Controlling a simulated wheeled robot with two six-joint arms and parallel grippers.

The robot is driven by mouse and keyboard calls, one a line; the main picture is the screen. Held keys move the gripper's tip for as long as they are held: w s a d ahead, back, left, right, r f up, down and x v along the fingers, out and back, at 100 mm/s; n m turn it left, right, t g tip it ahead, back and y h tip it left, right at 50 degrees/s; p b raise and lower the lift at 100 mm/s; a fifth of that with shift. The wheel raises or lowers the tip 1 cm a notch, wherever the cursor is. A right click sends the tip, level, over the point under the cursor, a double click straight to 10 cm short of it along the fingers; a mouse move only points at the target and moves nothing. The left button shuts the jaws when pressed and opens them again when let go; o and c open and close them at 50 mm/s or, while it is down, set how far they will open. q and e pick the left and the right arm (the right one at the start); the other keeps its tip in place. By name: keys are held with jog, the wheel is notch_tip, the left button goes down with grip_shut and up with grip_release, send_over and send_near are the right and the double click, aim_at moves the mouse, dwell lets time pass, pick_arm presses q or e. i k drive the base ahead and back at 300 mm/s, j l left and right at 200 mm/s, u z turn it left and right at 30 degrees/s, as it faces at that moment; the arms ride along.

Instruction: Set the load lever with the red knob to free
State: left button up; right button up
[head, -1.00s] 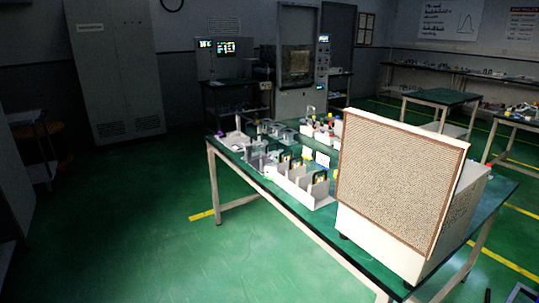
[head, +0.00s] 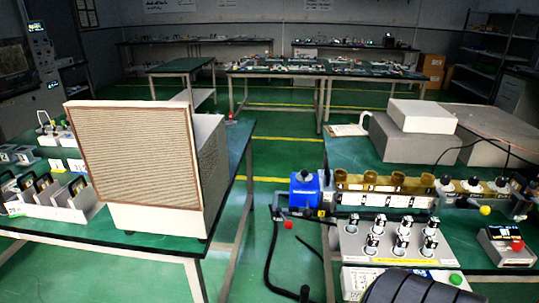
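Two red knobs show in the head view. One small red knob (head: 288,225) is at the left end of the right-hand bench, just below a blue unit (head: 305,190), near a dark bar and hose. Another red knob (head: 516,244) sits on a small grey box (head: 506,247) with a dark face at the right. Both are small, and I cannot tell which belongs to the load lever or read any lever marking. Neither of my grippers is in view.
A beige cabinet with a mesh front (head: 140,160) stands on the left bench. A green-floored aisle (head: 262,250) runs between the benches. The right bench carries a white terminal panel (head: 395,243), a yellow knob (head: 485,210) and grey boxes (head: 412,138). A dark banded curved object (head: 418,288) fills the bottom edge.

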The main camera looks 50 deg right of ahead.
aim_at(288, 224)
jog(key=z, duration=1.7)
